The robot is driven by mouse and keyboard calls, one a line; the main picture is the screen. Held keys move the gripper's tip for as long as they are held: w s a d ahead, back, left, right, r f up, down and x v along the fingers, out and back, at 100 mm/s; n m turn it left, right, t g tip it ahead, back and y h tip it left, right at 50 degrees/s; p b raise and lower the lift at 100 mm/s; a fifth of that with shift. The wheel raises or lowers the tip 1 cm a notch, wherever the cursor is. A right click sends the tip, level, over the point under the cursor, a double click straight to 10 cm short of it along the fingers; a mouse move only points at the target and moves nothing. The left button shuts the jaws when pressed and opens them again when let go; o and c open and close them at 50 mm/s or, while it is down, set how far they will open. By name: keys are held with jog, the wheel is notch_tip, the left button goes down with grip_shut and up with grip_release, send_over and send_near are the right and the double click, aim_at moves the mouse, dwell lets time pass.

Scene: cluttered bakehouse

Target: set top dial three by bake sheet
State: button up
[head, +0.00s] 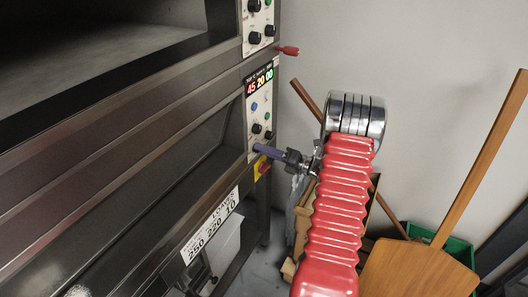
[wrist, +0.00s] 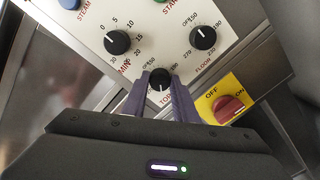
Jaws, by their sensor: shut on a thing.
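My gripper (wrist: 160,84) is shut on the black dial marked TOP (wrist: 160,76), with one purple finger on each side of it. The fingers hide part of that dial's scale, and I cannot read its setting surely. In the head view, my gripper (head: 258,149) reaches the foot of the lower control panel (head: 250,122) and hides that dial. The bake sheet (head: 212,226) is a white label on the oven front, reading LOAVES 250 220 10. The lower panel's display (head: 260,81) shows 45, 20, 00.
The MIN dial (wrist: 117,42) and FLOOR dial (wrist: 203,37) sit just above the held dial. A red switch (wrist: 229,108) on a yellow plate is close on the right. A wooden peel (head: 425,268) and green crate (head: 458,249) stand at right.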

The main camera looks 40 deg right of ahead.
jog(key=shift+a+f, duration=0.1)
jog(key=shift+f, duration=0.25)
jog(key=o, duration=1.1)
jog(key=shift+r, duration=0.2)
jog(key=shift+c, duration=0.2)
jog(key=v, duration=1.3)
jog(key=shift+s, duration=0.4)
jog(key=shift+r, duration=0.1)
